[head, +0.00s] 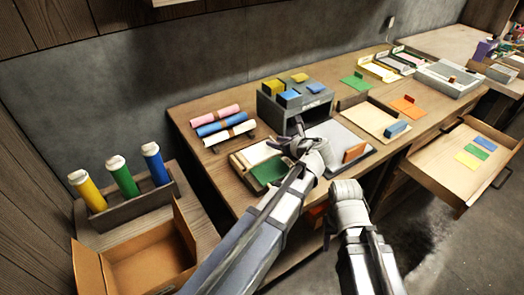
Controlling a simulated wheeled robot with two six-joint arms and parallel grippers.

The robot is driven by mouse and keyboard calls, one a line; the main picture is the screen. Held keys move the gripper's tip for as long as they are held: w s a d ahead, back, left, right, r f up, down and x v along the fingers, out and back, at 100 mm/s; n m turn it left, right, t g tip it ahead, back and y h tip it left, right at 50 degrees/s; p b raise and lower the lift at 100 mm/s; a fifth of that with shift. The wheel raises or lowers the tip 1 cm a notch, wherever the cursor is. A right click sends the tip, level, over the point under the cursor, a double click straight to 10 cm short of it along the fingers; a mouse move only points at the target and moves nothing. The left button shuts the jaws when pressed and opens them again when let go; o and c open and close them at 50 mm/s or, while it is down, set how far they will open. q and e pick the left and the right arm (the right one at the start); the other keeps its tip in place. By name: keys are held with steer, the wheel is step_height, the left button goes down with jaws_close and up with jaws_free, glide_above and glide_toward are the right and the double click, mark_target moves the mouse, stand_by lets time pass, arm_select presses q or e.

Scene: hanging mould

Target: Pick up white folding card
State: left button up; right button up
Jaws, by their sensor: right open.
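A low wooden tray (240,168) at the front left of the workbench holds a pale, whitish flat piece (257,152) and a dark green piece (268,171). I cannot tell for sure whether the pale piece is the white folding card. My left gripper (301,146) is over the bench, between this tray and a grey board (338,136); whether its jaws are shut is too small to tell. My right gripper (347,188) is open, in front of the bench's front edge and apart from the cards; its fingertips are hard to make out.
A grey box with coloured blocks (292,103) stands behind my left gripper. Rolled tubes (222,124) lie on a rack to its left. An open drawer (455,165) sticks out at right. A cardboard box (150,262) and coloured bottles (122,178) are at left.

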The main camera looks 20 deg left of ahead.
arm_select(q)
jaws_close()
steer(key=shift+r, duration=0.15)
stand_by(0.5)
step_height(320, 180, up, 10)
steer(key=p, duration=1)
